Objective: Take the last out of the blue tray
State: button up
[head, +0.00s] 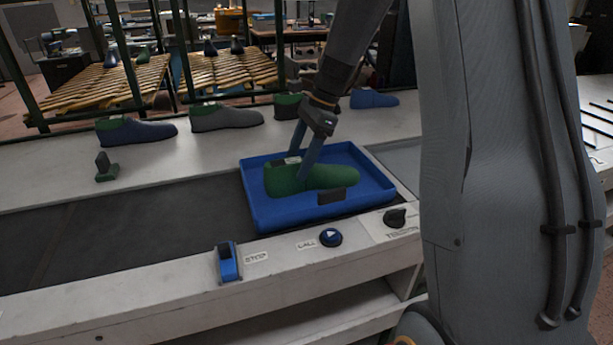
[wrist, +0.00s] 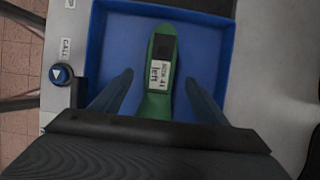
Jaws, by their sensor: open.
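The blue tray (head: 259,210) sits on the dark conveyor belt, near its right end; it also shows in the wrist view (wrist: 110,50). A green last (head: 337,177) lies inside the tray, apart from its walls as far as I can see. In the wrist view the green last (wrist: 163,104) carries a white label reading "left" and a size, and a dark patch near its far end. My gripper (head: 302,168) is open, pointing down into the tray at the last. In the wrist view its two fingers stand one on each side of the last, with gaps showing.
Several lasts stand on the ledge behind the belt, including a dark blue one (head: 135,131), a grey one (head: 226,118) and a blue one (head: 373,98). A blue STOP switch (head: 228,262), a CALL button (head: 331,237) and a black knob (head: 395,218) line the front edge. The belt (head: 130,225) left of the tray is clear.

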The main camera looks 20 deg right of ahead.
aim_at(292, 175)
jog(key=p+x, duration=0.1)
jog(key=x, duration=0.4)
jog(key=shift+s, duration=0.1)
jog(key=shift+c, duration=0.3)
jog(key=c, duration=1.6)
